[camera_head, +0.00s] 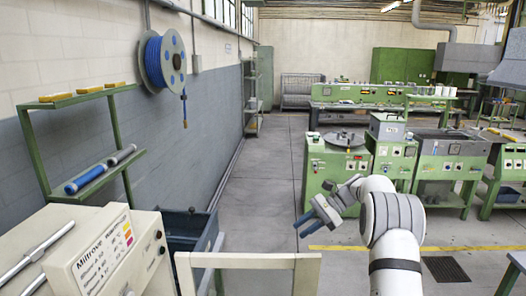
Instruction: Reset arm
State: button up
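My arm (393,215) rises from the lower right of the view, white with grey joint covers. It bends over to the left at its top. My gripper (299,228) is at the arm's left end, blue and grey, pointing left and down over the open floor. Two blue finger parts show with a gap between them, and nothing shows in the gap. No object touches it.
Green machines (333,165) stand beyond my arm. A beige Miltronic-type cabinet (120,250), a beige frame (245,262) and a dark blue bin (190,228) are at the lower left. A green shelf (85,180) lines the left wall. The central aisle floor (265,175) is clear.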

jog(key=s+a+r+n+t+h+b, duration=0.1)
jog(key=s+r+n+h, duration=0.2)
jog(key=s, duration=0.7)
jog(key=s+r+n+t+h+b, duration=0.2)
jog(key=s+r+n+h, duration=0.15)
jog(key=s, duration=0.65)
jog(key=s+d+f+n+t+h, duration=0.1)
jog(key=s+f+n+h, duration=0.1)
jog(key=s, duration=0.7)
jog(key=s+d+f+n+t+h+b, duration=0.1)
jog(key=s+d+f+n+t+h, duration=0.1)
jog(key=s, duration=0.7)
jog(key=shift+f+n+b, duration=0.3)
jog(key=shift+f+n, duration=0.35)
jog(key=shift+n, duration=0.6)
jog(key=shift+s+d+h, duration=0.1)
jog(key=shift+h, duration=0.15)
